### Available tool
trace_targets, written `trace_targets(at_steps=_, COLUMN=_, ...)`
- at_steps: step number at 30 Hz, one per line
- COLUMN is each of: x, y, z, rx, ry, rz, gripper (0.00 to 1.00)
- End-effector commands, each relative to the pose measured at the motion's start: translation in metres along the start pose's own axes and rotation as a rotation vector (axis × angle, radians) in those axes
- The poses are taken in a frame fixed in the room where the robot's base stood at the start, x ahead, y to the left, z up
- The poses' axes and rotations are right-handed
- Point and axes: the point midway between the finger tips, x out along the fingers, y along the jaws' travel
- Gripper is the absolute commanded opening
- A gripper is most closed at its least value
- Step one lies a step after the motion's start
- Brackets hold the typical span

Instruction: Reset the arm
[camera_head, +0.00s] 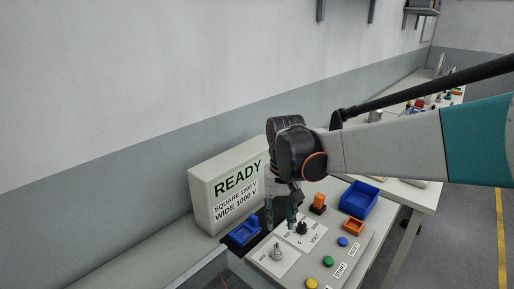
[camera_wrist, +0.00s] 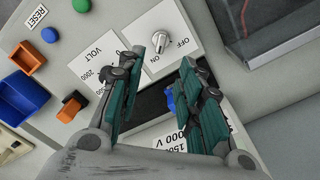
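My gripper (camera_head: 281,218) hangs fingers-down over the grey control panel (camera_head: 287,271), left of the VOLT knob (camera_head: 302,228). The left finger covers part of the VOLT plate. Whether the fingers touch the panel I cannot tell.
A READY display box (camera_head: 225,192) stands behind the panel. Blue (camera_head: 342,241), green (camera_head: 328,261) and yellow (camera_head: 311,283) buttons line the front.

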Motion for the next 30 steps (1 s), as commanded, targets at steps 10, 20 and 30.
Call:
trace_targets(at_steps=10, x=-0.039, y=0.042, z=0.055, rx=0.001, ry=0.174, rz=-0.026, gripper=0.33)
trace_targets(at_steps=20, x=-0.055, y=0.080, z=0.118, rx=-0.005, ry=0.379, rz=-0.030, gripper=0.33)
trace_targets(at_steps=30, x=-0.045, y=0.106, z=0.169, rx=-0.010, ry=0.564, rz=-0.009, gripper=0.33)
